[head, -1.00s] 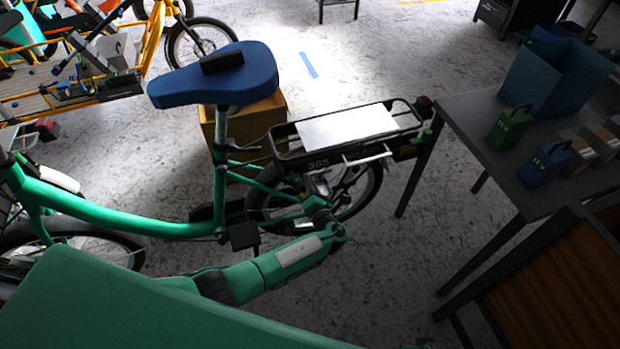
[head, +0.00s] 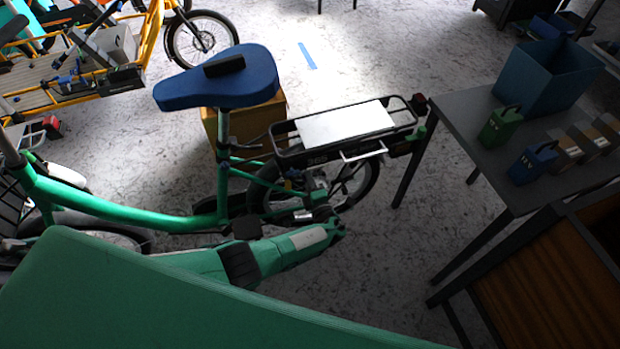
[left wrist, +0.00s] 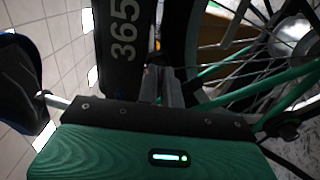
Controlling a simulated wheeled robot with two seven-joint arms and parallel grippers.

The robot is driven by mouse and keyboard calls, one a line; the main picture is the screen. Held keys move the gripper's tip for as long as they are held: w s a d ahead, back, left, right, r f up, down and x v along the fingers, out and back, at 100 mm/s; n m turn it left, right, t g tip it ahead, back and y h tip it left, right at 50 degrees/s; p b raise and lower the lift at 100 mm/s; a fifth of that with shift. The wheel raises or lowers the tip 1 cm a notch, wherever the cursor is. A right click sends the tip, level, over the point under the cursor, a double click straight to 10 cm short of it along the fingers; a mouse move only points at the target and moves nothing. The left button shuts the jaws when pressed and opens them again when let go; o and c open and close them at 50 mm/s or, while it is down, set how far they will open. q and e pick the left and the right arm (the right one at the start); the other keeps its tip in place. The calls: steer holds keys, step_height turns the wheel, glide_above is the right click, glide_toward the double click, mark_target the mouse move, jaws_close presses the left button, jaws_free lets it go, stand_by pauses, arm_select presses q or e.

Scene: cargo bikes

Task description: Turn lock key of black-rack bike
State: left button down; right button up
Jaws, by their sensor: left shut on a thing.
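The green bike (head: 130,215) with the black rack (head: 285,150) stands in the middle of the head view. A white panel lies on the rack, and "365" is printed on its dark side, which also shows in the left wrist view (left wrist: 124,45). My left gripper (head: 306,208) is low beside the rear wheel (head: 362,190), under the rack. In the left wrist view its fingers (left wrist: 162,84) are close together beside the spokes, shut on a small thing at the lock. The lock key itself is hidden by the fingers. My right gripper is not in view.
A blue saddle (head: 220,80) and a cardboard box (head: 262,112) are by the bike. A dark table (head: 470,115) with a blue bin (head: 548,80) and green and blue boxes stands right. A yellow cargo bike (head: 90,85) is at back left. Floor between bike and table is clear.

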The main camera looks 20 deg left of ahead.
arm_select(q)
steer(key=shift+f, duration=0.1)
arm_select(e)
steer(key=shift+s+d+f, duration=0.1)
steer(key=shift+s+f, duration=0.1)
arm_select(q)
steer(key=c, duration=1.6)
jaws_free()
steer(key=shift+o, duration=0.2)
steer(key=shift+s, duration=0.1)
